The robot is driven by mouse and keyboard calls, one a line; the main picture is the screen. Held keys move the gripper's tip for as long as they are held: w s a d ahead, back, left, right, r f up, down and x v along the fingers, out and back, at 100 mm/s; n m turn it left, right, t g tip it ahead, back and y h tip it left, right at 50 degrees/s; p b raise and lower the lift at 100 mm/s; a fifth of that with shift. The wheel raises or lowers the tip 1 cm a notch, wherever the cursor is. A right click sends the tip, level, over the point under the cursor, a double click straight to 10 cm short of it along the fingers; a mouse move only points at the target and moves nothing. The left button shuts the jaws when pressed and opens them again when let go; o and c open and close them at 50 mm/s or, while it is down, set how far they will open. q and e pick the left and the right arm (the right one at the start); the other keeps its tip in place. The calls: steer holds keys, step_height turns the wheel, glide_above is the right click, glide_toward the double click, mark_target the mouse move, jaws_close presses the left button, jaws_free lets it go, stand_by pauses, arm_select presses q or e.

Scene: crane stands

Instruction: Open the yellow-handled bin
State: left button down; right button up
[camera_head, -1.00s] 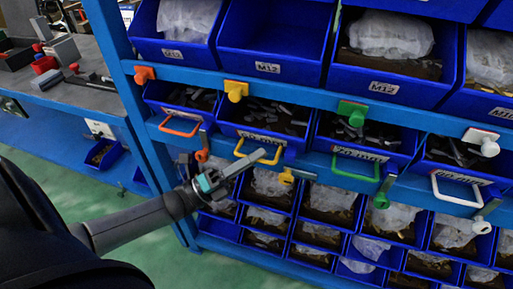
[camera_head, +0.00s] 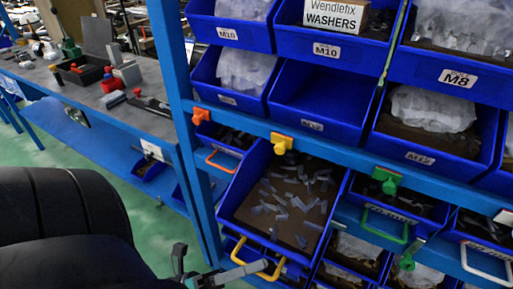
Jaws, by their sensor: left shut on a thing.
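The yellow-handled bin (camera_head: 232,203) is a blue bin in the rack, pulled out and tilted forward so that its inside shows. Small grey parts lie on its brown floor. Its yellow handle (camera_head: 277,272) is at the bin's lower front edge, near the bottom of the view. My left gripper (camera_head: 262,266) is shut on the yellow handle, at the handle's left part. A yellow latch (camera_head: 282,144) sits on the blue rail above the bin. My right gripper is not in view.
An orange-handled bin (camera_head: 220,161) is to the left and a green-handled bin (camera_head: 385,228) to the right, both in the rack. Blue bins (camera_head: 322,107) stand above. A workbench (camera_head: 150,123) with tools is at the left.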

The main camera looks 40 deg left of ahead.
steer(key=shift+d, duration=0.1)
arm_select(q)
steer(key=c, duration=1.2)
jaws_free()
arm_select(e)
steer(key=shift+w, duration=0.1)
arm_select(q)
steer(key=b+v, duration=0.4)
steer(key=v, duration=1.1)
steer(key=shift+s+f, duration=0.1)
steer(key=shift+s, duration=0.05)
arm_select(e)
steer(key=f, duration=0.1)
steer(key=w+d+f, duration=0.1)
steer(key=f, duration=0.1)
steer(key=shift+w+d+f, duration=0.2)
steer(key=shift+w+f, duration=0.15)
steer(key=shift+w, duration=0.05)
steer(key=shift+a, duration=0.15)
